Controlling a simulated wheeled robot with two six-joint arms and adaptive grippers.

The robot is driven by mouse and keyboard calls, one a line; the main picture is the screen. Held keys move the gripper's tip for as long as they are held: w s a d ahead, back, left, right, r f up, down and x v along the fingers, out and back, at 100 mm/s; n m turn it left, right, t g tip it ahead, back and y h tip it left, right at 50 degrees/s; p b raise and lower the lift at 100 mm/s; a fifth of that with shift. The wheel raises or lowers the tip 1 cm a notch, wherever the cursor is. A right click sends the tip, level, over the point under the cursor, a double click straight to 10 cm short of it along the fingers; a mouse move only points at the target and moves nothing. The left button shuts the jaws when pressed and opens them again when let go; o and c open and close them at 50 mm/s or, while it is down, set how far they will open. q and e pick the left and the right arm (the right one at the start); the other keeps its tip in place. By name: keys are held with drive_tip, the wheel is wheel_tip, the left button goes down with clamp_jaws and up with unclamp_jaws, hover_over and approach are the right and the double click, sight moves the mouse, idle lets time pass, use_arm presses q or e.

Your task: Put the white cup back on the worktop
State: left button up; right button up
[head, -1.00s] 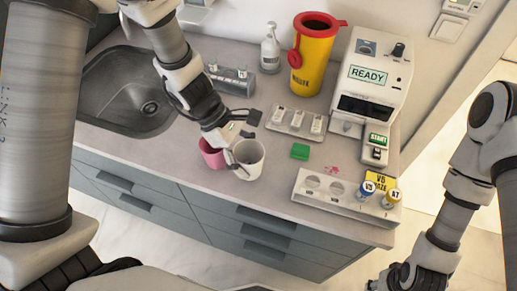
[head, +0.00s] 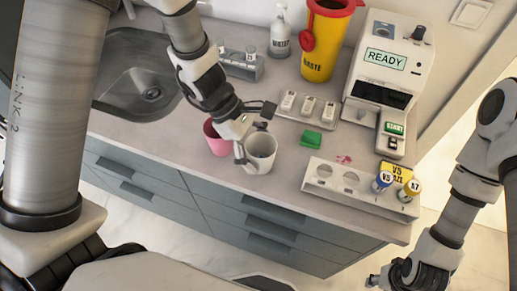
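The white cup (head: 262,158) is upright near the front edge of the worktop (head: 150,133); I cannot tell for certain whether its base touches the surface. A pink cup (head: 215,140) stands just left of it, partly hidden behind my gripper.
A sink (head: 140,85) is at left. A bottle (head: 281,35), yellow waste bin (head: 322,45) and READY analyser (head: 386,75) stand at the back. A tray of cartridges (head: 307,106), a green block (head: 311,138) and a vial rack (head: 345,187) are right of the cups.

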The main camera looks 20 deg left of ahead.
use_arm(q)
drive_tip(key=shift+r+p, duration=0.3)
drive_tip(key=shift+r, duration=0.15)
drive_tip(key=p+v, duration=0.2)
drive_tip(key=v, duration=0.9)
drive_tip(key=shift+a+r+p, duration=0.2)
drive_tip(key=shift+a+p, duration=0.1)
drive_tip(key=shift+p, duration=0.1)
idle(0.4)
